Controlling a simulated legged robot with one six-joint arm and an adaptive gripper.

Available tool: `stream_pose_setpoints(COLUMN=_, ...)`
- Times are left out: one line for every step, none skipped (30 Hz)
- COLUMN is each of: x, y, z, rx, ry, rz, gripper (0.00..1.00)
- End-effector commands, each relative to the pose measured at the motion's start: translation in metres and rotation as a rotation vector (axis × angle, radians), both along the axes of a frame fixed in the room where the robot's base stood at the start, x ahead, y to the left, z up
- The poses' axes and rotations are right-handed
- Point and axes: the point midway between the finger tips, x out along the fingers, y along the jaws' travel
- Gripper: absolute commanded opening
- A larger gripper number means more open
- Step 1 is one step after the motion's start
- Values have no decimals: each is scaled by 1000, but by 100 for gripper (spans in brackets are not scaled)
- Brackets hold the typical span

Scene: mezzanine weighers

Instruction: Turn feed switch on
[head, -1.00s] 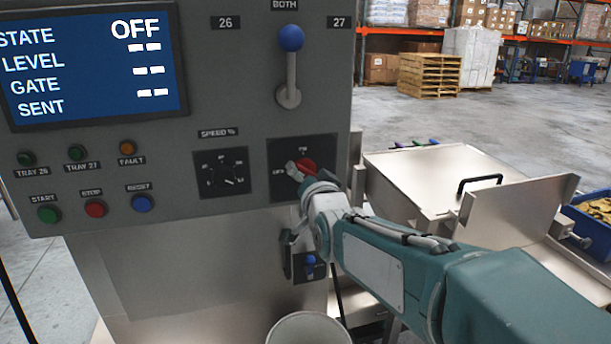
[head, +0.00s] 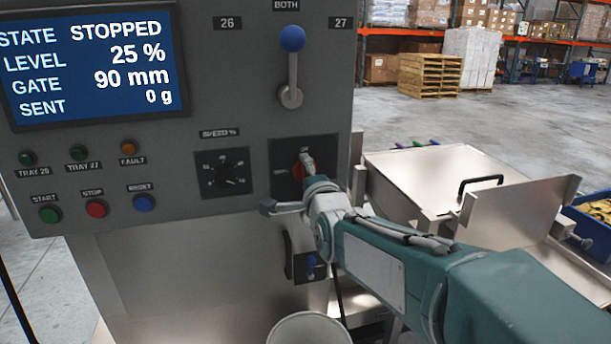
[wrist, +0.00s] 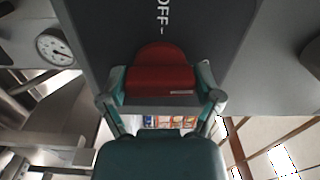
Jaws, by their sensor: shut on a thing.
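The red feed switch knob (head: 299,170) sits on a dark plate at the lower right of the grey control panel. My gripper (head: 307,164) is at the knob and partly covers it. In the wrist view the gripper (wrist: 162,88) has a finger on each side of the red knob (wrist: 161,72), shut on it, with the OFF label beyond. The display (head: 90,62) reads STATE STOPPED, LEVEL 25 %, GATE 90 mm, SENT 0 g. The label at the top of the switch plate is hidden or too blurred to read.
A blue-knobbed lever (head: 291,65) stands above the switch, and a speed dial (head: 224,173) is to its left. Start, stop and reset buttons (head: 95,208) are at lower left. A metal bin with a black handle (head: 480,185) stands close on the right.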

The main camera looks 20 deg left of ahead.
Motion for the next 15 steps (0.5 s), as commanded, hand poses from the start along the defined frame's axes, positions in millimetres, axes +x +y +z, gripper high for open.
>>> stream_pose_setpoints(x=1, y=-1, z=-3, rx=14, ry=17, rz=-2, gripper=35)
stream_pose_setpoints(x=1, y=-1, z=-3, rx=25, ry=24, rz=-2, gripper=35)
stream_pose_setpoints(x=1, y=-1, z=-3, rx=37, ry=32, rz=-2, gripper=35)
stream_pose_setpoints(x=1, y=-1, z=-4, rx=46, ry=38, rz=-2, gripper=35)
stream_pose_setpoints(x=1, y=-1, z=-4, rx=54, ry=42, rz=-2, gripper=35)
stream_pose_setpoints(x=1, y=-1, z=-4, rx=62, ry=48, rz=-3, gripper=35)
stream_pose_setpoints(x=1, y=-1, z=-4, rx=68, ry=52, rz=-3, gripper=35)
stream_pose_setpoints(x=1, y=-1, z=-4, rx=74, ry=56, rz=-3, gripper=35)
stream_pose_setpoints(x=1, y=-1, z=-4, rx=79, ry=59, rz=-3, gripper=35)
stream_pose_setpoints(x=1, y=-1, z=-4, rx=81, ry=61, rz=-3, gripper=35)
stream_pose_setpoints(x=1, y=-2, z=-4, rx=84, ry=63, rz=-3, gripper=35)
stream_pose_setpoints(x=1, y=-2, z=-4, rx=86, ry=64, rz=-3, gripper=35)
stream_pose_setpoints(x=1, y=-2, z=-5, rx=88, ry=65, rz=-3, gripper=35)
stream_pose_setpoints(x=1, y=-2, z=-5, rx=89, ry=67, rz=-3, gripper=35)
stream_pose_setpoints(x=1, y=-2, z=-5, rx=90, ry=68, rz=-3, gripper=35)
